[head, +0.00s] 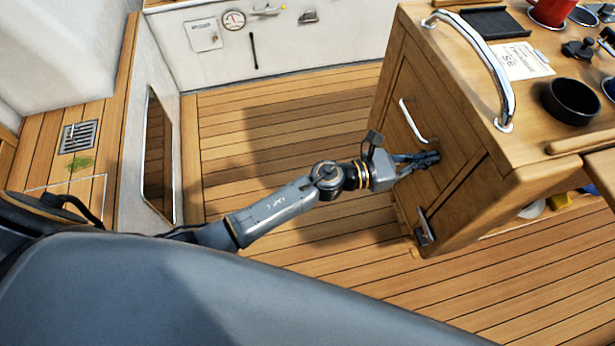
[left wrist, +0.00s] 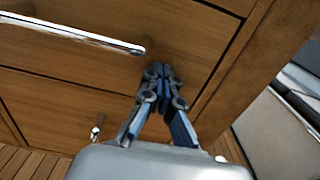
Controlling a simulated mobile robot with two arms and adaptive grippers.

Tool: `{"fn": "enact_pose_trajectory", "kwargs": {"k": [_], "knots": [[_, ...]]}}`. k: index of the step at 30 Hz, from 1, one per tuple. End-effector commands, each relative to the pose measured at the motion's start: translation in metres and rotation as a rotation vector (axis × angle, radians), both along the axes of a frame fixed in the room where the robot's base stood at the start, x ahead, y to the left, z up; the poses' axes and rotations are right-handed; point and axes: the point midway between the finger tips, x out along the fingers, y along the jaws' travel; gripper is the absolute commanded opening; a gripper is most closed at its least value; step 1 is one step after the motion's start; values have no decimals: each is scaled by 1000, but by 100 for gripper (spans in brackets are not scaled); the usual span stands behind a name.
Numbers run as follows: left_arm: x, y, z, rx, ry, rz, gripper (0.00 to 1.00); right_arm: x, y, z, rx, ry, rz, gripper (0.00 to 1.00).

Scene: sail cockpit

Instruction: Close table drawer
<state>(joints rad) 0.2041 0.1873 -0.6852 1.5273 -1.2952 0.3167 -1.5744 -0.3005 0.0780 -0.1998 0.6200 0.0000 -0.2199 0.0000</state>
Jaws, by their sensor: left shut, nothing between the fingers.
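The wooden table (head: 535,160) stands at the right of the head view, with a drawer front (head: 410,95) and its chrome handle (head: 418,122) on the side facing me. My left gripper (head: 432,157) is shut and empty, its fingertips at the table's front just below and right of the handle. In the left wrist view the shut fingers (left wrist: 160,72) point at the wooden drawer front (left wrist: 190,40), beside the right end of the handle bar (left wrist: 80,36). Whether they touch the wood I cannot tell. The drawer front looks about flush. My right gripper is not in view.
A chrome grab rail (head: 478,65) runs along the tabletop edge. A black bowl (head: 571,100), a red cup (head: 551,11) and a paper sheet (head: 522,61) sit on top. A lower latch (head: 424,227) is on the table's front. The plank floor (head: 280,130) left of the table is clear.

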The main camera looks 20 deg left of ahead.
Motion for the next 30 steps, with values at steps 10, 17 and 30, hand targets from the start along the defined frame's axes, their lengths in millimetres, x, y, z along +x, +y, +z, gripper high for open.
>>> {"fn": "enact_pose_trajectory", "kwargs": {"k": [10, 17, 30], "knots": [[1, -10, 1, -2, 0, -1, 0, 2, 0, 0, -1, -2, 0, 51], [1, -11, 2, -5, -2, -2, 0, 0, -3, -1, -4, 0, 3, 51], [-37, 48, -1, 0, 4, 2, 0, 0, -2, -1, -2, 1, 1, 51]]}}
